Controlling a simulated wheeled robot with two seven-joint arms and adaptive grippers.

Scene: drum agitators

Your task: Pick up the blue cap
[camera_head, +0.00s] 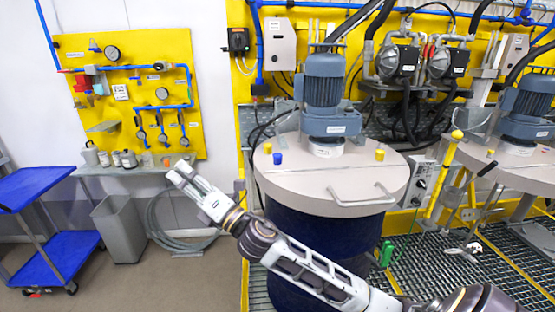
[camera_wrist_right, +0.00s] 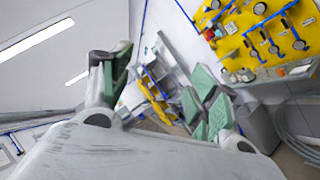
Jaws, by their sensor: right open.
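The blue cap (camera_head: 278,158) is a small short cylinder on the left part of the round beige drum lid (camera_head: 350,185). It stands just right of and a little below a yellow cap (camera_head: 268,148). My right gripper (camera_head: 176,172) is in the air to the left of the drum, clear of the lid and the cap. In the right wrist view its two green-padded fingers (camera_wrist_right: 160,85) are spread apart with nothing between them. The blue cap does not show in the right wrist view. My left gripper is in neither view.
A blue-grey motor (camera_head: 325,90) stands on the lid behind the caps. A shelf with bottles (camera_head: 125,168), a grey bin (camera_head: 120,228) and a blue cart (camera_head: 62,260) are at left.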

